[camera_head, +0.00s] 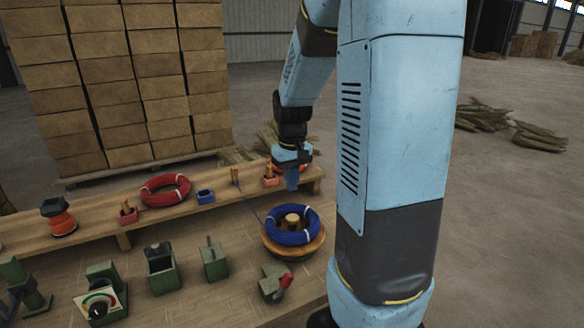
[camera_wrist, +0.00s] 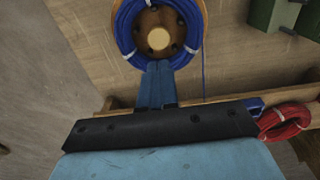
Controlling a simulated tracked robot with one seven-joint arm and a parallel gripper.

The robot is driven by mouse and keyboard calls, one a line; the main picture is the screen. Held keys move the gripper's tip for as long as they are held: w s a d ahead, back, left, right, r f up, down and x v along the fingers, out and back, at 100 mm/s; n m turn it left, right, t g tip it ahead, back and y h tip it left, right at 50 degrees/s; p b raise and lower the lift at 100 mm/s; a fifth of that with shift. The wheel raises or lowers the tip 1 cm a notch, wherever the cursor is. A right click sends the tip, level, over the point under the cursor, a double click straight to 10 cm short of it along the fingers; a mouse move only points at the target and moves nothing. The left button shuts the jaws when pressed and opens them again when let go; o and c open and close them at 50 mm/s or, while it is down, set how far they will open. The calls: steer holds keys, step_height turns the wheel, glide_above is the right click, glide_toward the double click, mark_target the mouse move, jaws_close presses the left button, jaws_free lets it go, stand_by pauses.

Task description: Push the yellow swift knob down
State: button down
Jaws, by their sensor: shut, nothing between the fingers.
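The yellow swift knob (camera_head: 292,219) is a small pale round cap at the centre of the swift. In the wrist view the knob (camera_wrist: 158,39) sits in a dark-holed hub. A blue coil (camera_head: 291,238) rings the hub on the swift's round wooden plate (camera_head: 272,247); the coil also shows in the wrist view (camera_wrist: 126,25). My gripper (camera_head: 291,187) is shut and empty, its fingers pointing down on the far side of the knob. In the wrist view the fingertips (camera_wrist: 159,65) appear just below the knob, over the coil's edge. I cannot tell their exact height.
A raised wooden shelf (camera_head: 150,216) runs behind the swift, with a red coil (camera_head: 166,189) and a blue block (camera_head: 205,196). Green fixtures (camera_head: 215,262) stand left of the swift; one with a red handle (camera_head: 275,283) is close in front.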

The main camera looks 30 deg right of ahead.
step_height(320, 180, up, 4)
steer(key=shift+r, duration=0.25)
stand_by(0.5)
steer(key=s+a+r+t, duration=0.2)
steer(key=s+a+r, duration=0.2)
steer(key=s, duration=0.5)
steer(key=s+a+r+t, duration=0.3)
steer(key=s+a+r, duration=0.2)
steer(key=s, duration=0.4)
steer(key=shift+a+r+t, duration=0.3)
steer(key=shift+r, duration=0.15)
